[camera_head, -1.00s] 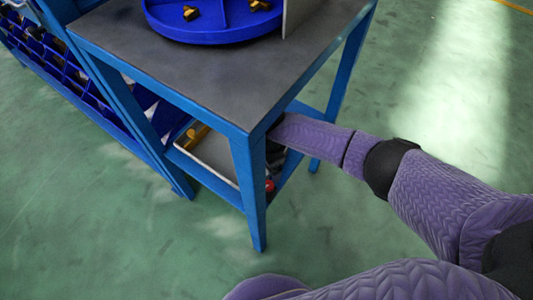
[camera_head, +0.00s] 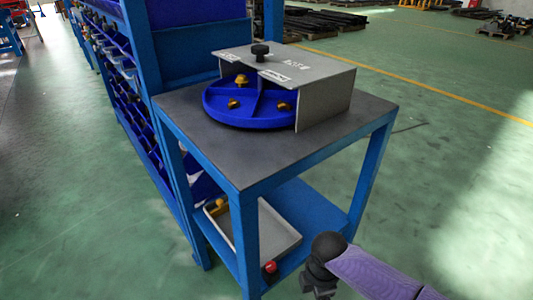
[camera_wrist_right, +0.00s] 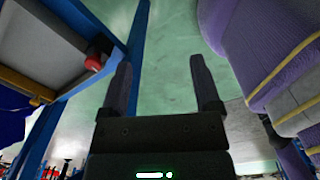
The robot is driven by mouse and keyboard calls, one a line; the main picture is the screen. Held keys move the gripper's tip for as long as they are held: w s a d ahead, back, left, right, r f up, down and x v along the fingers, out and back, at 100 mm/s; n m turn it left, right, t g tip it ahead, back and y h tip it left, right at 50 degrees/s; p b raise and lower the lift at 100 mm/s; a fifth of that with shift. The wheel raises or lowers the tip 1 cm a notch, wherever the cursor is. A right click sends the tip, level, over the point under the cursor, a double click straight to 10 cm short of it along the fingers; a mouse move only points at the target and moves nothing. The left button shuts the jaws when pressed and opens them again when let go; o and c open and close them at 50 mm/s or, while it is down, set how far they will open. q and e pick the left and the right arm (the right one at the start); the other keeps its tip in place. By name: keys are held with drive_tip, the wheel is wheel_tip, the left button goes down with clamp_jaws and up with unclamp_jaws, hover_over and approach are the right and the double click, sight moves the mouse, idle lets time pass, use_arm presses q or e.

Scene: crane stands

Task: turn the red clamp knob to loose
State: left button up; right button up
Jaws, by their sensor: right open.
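A small red knob (camera_head: 269,267) sits low at the front corner of the stand's lower level, beside the grey tray. It also shows in the right wrist view as a red knob with a dark part (camera_wrist_right: 94,63), left of the fingers. My right gripper (camera_wrist_right: 161,75) is open with nothing between its fingers; green floor shows behind them. In the head view my right gripper (camera_head: 320,287) is at the bottom edge, right of the red knob and apart from it. Its fingertips are hard to make out there. My left gripper is not in view.
The blue stand (camera_head: 238,218) has a dark top carrying a blue divided turntable (camera_head: 232,117) under a grey cover (camera_head: 320,85) with a black knob (camera_head: 260,51). A grey tray (camera_head: 287,240) lies below. A bin rack stands left; floor is clear right.

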drive_tip(key=s+d+f+m+p, duration=0.2)
drive_tip(key=s+f+m+p, duration=0.1)
drive_tip(key=s+f+m, duration=0.3)
drive_tip(key=s+d+f+m+p, duration=0.3)
drive_tip(key=s+m, duration=0.1)
drive_tip(key=s, duration=0.4)
use_arm(q)
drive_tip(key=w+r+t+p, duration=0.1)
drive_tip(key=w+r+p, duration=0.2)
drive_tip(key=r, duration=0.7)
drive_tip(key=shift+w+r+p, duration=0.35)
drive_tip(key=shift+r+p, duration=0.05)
drive_tip(key=shift+p, duration=0.65)
use_arm(e)
drive_tip(key=s+d+m, duration=0.2)
drive_tip(key=s+m, duration=0.1)
drive_tip(key=s, duration=1.1)
drive_tip(key=s+d+f+m, duration=0.1)
drive_tip(key=s+d+m, duration=0.2)
drive_tip(key=s, duration=1)
drive_tip(key=shift+s+d+m+g+h, duration=0.2)
drive_tip(key=shift+s+m+g+h, duration=0.15)
drive_tip(key=shift+m, duration=0.45)
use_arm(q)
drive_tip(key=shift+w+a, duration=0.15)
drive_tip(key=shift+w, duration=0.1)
